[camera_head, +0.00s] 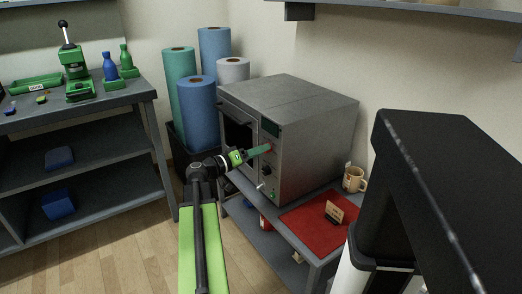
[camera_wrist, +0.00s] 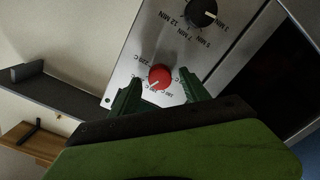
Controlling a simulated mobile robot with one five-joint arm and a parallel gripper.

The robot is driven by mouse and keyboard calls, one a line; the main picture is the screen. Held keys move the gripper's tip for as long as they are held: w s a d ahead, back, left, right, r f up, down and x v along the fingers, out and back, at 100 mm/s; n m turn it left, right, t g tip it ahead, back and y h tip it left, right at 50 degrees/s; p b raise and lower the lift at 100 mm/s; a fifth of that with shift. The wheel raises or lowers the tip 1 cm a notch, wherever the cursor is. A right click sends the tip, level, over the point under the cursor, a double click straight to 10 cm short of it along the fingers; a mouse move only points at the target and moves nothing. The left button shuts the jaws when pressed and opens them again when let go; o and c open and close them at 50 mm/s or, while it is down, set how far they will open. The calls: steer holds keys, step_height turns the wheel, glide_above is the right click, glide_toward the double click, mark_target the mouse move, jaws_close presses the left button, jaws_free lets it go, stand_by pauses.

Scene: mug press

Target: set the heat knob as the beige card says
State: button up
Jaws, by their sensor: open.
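The red heat knob (camera_wrist: 159,77) is on the grey control panel of the press oven (camera_head: 312,120). In the wrist view its pale pointer line points to the lower left, and the temperature labels around it are upside down and partly hidden. My gripper (camera_wrist: 160,88) is open, with one green finger on each side of the red knob; I cannot tell whether they touch it. In the head view my gripper (camera_head: 262,150) is at the oven's front panel. The beige card (camera_head: 335,211) stands on the red mat (camera_head: 300,227); its marks are too small to read.
A black knob with minute labels (camera_wrist: 202,12) is on the same panel. A beige mug (camera_head: 354,180) stands right of the oven. Several upright rolls (camera_head: 196,105) stand behind my arm. A workbench (camera_head: 75,107) is at the left, and the wooden floor (camera_head: 130,240) between is clear.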

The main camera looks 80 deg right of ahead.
steer(key=shift+s+d, duration=0.35)
steer(key=shift+s, duration=0.05)
jaws_close()
steer(key=n, duration=0.5)
stand_by(0.4)
jaws_free()
steer(key=v, duration=1.7)
steer(key=shift+w+a, duration=0.15)
steer(key=shift+a, duration=0.05)
